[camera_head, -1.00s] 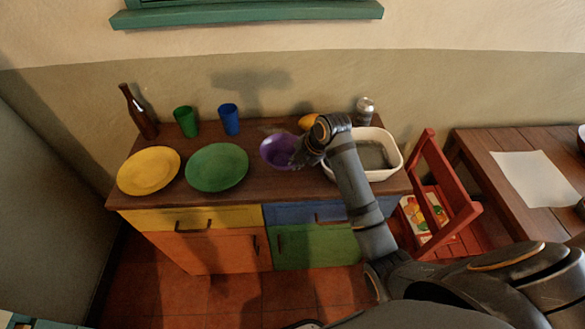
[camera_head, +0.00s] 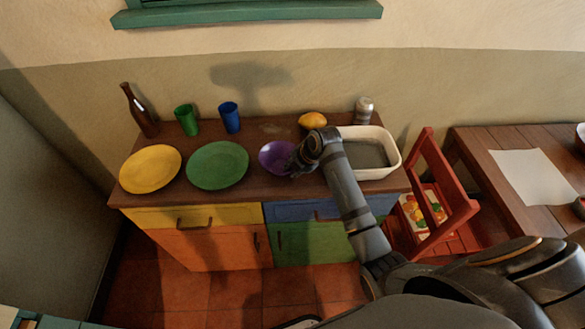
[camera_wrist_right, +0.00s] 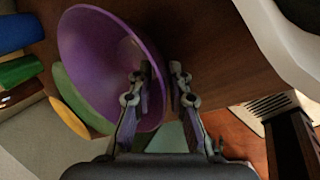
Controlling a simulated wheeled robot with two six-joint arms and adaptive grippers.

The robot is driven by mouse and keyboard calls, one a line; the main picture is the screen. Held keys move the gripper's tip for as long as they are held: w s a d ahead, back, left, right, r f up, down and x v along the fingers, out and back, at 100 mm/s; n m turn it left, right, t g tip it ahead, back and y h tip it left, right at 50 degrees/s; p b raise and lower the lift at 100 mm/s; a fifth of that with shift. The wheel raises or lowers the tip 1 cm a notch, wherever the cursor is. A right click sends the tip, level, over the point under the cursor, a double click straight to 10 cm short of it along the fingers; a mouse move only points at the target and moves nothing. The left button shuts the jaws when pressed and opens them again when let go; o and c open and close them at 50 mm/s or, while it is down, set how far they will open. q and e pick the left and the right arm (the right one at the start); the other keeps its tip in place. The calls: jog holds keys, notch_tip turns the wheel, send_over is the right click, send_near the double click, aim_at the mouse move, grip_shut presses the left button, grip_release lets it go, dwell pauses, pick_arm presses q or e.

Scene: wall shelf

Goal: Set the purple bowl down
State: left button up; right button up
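The purple bowl (camera_head: 275,157) is at the middle of the wooden counter, right of the green plate, in the head view. It appears low at the counter surface, but I cannot tell whether its base touches. My right gripper (camera_head: 297,166) is at the bowl's right side. The fingertip contact is partly hidden in the head view. My left gripper is not in view.
Left of the bowl are a green plate (camera_head: 217,166), yellow plate (camera_head: 150,169), green cup (camera_head: 186,119), blue cup (camera_head: 229,117) and brown bottle (camera_head: 138,111). A red chair (camera_head: 444,190) is beside the counter.

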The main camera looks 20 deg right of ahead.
jog(key=shift+o, duration=0.4)
jog(key=shift+d+r, duration=0.1)
jog(key=shift+r, duration=0.25)
jog(key=v, duration=1.1)
jog(key=shift+s+r+b, duration=0.25)
jog(key=shift+b, duration=0.05)
